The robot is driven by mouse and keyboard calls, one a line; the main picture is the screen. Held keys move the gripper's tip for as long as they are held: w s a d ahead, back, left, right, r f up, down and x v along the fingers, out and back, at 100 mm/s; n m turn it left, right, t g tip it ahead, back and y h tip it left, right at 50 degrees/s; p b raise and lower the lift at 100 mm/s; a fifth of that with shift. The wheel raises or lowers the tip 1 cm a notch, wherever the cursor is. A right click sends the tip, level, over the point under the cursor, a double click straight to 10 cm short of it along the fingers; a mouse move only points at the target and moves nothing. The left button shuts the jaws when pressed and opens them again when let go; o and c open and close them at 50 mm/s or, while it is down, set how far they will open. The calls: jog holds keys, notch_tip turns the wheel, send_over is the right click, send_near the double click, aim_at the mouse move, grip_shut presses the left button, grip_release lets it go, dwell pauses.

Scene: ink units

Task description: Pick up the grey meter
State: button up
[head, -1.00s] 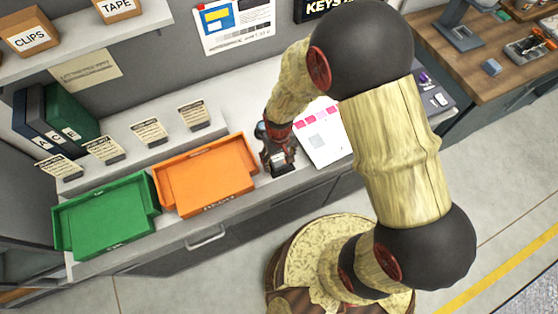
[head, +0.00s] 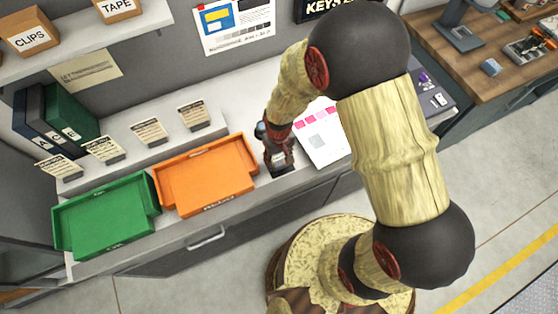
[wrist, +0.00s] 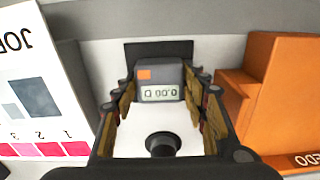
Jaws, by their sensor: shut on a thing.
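The grey meter (wrist: 147,75) has a display reading like 0.00 and an orange patch. In the wrist view it sits between the two fingers of my gripper (wrist: 161,88), near their tips, with a dark block-like part behind it. My gripper is shut on the meter. In the head view my gripper (head: 279,160) points down at the white counter, just right of the orange tray (head: 205,178). The meter is mostly hidden by the gripper there, and I cannot tell whether it touches the counter.
A green tray (head: 107,217) stands left of the orange one. A white sheet with pink marks (head: 320,138) lies close right of my gripper. Small cards (head: 149,132) stand on a ledge behind the trays. The counter's front edge is near.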

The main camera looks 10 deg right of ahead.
jog(key=shift+c, duration=0.9)
jog(key=shift+r, duration=0.1)
